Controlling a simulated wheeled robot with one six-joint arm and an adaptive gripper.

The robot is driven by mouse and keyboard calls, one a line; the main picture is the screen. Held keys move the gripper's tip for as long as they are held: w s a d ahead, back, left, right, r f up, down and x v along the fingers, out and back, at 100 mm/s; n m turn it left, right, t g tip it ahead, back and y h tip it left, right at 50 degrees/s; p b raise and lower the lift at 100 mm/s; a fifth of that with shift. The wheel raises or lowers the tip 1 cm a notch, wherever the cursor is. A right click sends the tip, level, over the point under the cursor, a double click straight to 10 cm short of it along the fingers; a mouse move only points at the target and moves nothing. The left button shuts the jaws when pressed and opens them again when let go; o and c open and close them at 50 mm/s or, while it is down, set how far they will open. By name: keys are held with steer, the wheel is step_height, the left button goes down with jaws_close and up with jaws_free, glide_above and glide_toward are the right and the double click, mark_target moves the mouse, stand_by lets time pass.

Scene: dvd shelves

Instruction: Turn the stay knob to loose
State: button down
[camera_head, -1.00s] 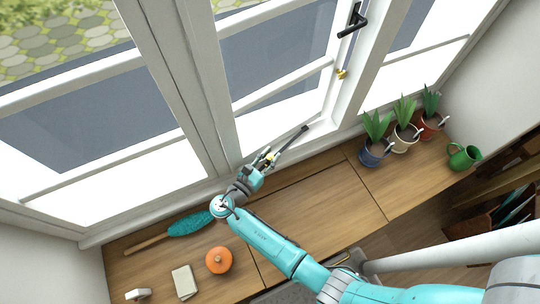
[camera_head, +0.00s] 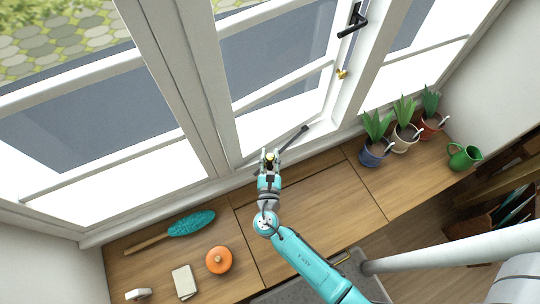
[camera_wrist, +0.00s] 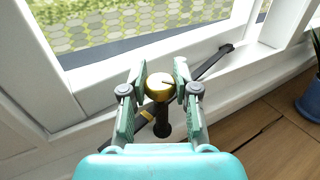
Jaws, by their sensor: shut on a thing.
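The stay knob (camera_wrist: 159,87) is a round brass knob with a dark line on its top, on a black post.
Potted plants (camera_head: 373,152) and a green watering can (camera_head: 463,157) stand at the right of the wooden bench top. A teal duster (camera_head: 191,224), an orange round object (camera_head: 219,260) and a pale box (camera_head: 184,282) lie at the left. A black window handle (camera_head: 352,20) is higher up.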

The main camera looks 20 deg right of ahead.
steer(key=shift+d+n+t+y, duration=0.1)
steer(key=shift+n+t+y, duration=0.5)
steer(key=shift+n+y, duration=1.1)
steer(key=shift+y, duration=0.8)
steer(key=c, duration=0.9)
jaws_free()
steer(key=shift+s, duration=0.1)
steer(key=s, duration=0.4)
steer(key=s+a, duration=0.1)
steer(key=s, duration=0.2)
steer(key=s+a, duration=0.1)
steer(key=s, duration=0.3)
steer(key=shift+s, duration=0.3)
